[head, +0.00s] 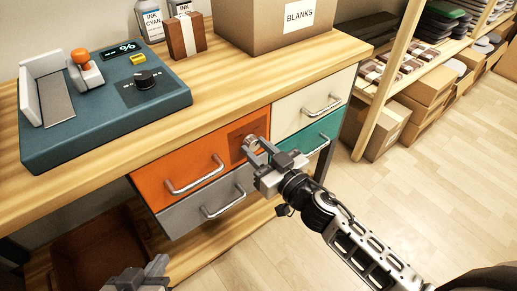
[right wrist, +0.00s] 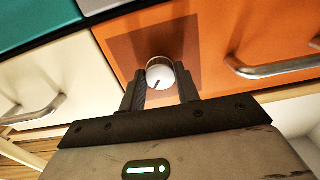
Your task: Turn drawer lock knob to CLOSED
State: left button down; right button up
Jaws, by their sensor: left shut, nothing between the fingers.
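The drawer lock knob (right wrist: 160,74) is a small round pale knob with a dark pointer mark on its face, set on a brown square plate (right wrist: 184,42) at the end of the orange drawer. The knob also shows in the head view (head: 251,141). My right gripper (right wrist: 160,91) has one finger on each side of the knob, close against it with no clear gap; it also shows in the head view (head: 257,152). The plate's lettering cannot be read. My left gripper (head: 147,275) is shut and empty at the bottom edge, well away from the drawers.
The orange drawer (head: 180,176) has a metal handle; grey, cream (head: 312,104) and teal (head: 300,146) drawers surround the plate. A blue press (head: 100,115) and a BLANKS box (head: 285,28) stand on the wooden bench. Shelves with boxes are at the right; floor is clear there.

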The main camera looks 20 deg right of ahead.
jog(key=shift+c, duration=1)
jog(key=n, duration=0.3)
jog(key=shift+p, duration=0.35)
jog(key=n, duration=0.2)
jog(key=shift+n, duration=0.4)
jog(key=n, duration=0.2)
jog(key=shift+n+p, duration=0.3)
jog(key=shift+p, duration=0.05)
jog(key=n, duration=0.3)
jog(key=shift+d+n, duration=0.1)
jog(key=shift+n, duration=0.2)
pick_arm(q)
jog(key=shift+s+a+r+t, duration=0.1)
jog(key=shift+a+r+t, duration=0.05)
jog(key=shift+r, duration=0.5)
jog(key=shift+s+a+r+t, duration=0.1)
jog(key=shift+r+t, duration=0.05)
jog(key=shift+r, duration=0.45)
pick_arm(e)
jog(key=shift+n, duration=1.9)
pick_arm(q)
jog(key=shift+w, duration=0.1)
